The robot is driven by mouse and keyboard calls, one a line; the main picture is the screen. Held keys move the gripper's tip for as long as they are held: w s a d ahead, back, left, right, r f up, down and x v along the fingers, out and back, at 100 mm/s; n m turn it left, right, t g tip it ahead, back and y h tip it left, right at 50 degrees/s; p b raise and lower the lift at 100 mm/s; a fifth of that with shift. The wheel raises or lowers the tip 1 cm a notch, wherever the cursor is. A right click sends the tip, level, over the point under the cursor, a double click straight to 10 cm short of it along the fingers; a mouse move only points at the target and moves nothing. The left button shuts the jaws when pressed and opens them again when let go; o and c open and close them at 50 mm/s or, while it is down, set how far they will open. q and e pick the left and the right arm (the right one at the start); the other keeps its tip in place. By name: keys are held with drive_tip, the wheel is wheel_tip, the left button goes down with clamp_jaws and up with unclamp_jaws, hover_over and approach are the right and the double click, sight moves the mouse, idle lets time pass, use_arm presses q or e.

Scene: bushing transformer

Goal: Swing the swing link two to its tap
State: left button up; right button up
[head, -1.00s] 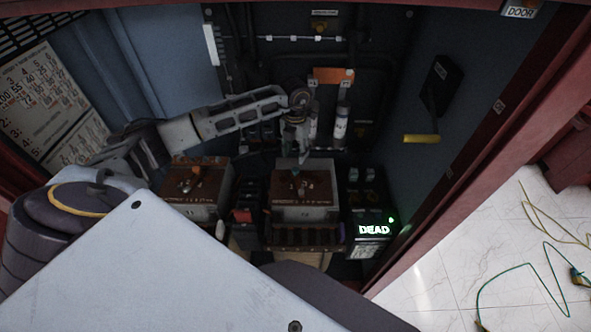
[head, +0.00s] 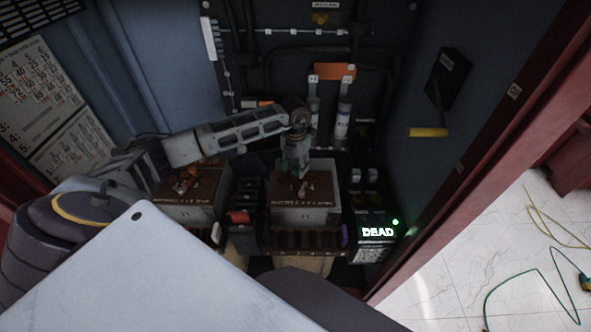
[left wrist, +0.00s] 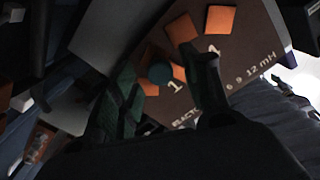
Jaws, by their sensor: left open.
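Two boxes with brown tops stand side by side in the cabinet in the head view: a left box (head: 192,205) and a right box (head: 304,216). My left gripper (head: 299,177) is over the right box's brown top, pointing down. In the left wrist view, that top (left wrist: 240,50) carries orange tabs (left wrist: 221,19), white numerals and lettering ending in "mH". A round teal knob (left wrist: 160,73) shows between the open fingers of my left gripper (left wrist: 157,66). The swing link itself is hard to make out there; I cannot tell whether a finger touches it. My right gripper is not in view.
A lit "DEAD" indicator (head: 378,232) stands right of the right box. A dark unit with a red part (head: 239,216) fills the gap between the boxes. A yellow handle (head: 428,132) sticks out from the right wall. Pipes and fuses (head: 342,120) line the back panel.

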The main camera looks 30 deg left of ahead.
use_arm(q)
drive_tip(key=shift+f, duration=0.4)
clamp_jaws()
